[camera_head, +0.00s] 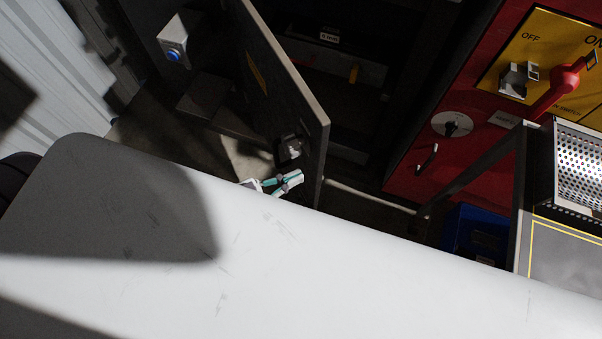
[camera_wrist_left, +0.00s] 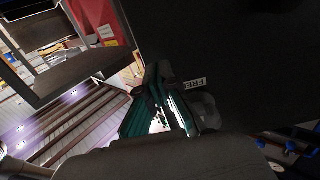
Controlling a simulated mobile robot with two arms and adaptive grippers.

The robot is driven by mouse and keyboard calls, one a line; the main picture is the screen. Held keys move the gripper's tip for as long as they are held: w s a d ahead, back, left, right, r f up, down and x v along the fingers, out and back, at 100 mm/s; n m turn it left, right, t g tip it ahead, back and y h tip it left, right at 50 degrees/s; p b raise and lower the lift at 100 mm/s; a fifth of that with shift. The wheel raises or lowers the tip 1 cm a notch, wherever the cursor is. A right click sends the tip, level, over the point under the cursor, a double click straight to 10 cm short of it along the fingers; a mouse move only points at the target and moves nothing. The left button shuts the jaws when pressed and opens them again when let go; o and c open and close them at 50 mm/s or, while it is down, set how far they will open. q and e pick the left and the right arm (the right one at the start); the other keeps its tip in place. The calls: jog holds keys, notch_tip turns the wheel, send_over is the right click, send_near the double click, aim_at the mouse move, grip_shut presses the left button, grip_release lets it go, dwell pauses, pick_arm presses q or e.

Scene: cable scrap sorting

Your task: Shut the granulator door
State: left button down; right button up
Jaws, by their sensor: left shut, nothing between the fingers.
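The granulator door (camera_head: 275,85) is a dark panel with a pale edge, standing open beside the dark cabinet interior. A dark latch or handle (camera_head: 290,149) sits low on its left face, near the free edge. My left gripper (camera_head: 289,182), with teal fingers, is shut and empty just below this latch, close to the door's lower part. Whether it touches the door cannot be told. In the left wrist view the teal fingers (camera_wrist_left: 158,112) lie next to a dark panel (camera_wrist_left: 240,50) with a small white label. My right gripper is not in view.
A red cabinet (camera_head: 475,150) with a yellow switch plate (camera_head: 540,65) and a red lever (camera_head: 565,85) stands at the right. A blue bin (camera_head: 475,232) is on the floor, beside a framed stand (camera_head: 519,200). A box with a blue button (camera_head: 174,50) is left of the door.

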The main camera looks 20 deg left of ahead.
pick_arm(q)
jog(key=shift+x, duration=1.1)
jog(key=shift+w+d, duration=0.1)
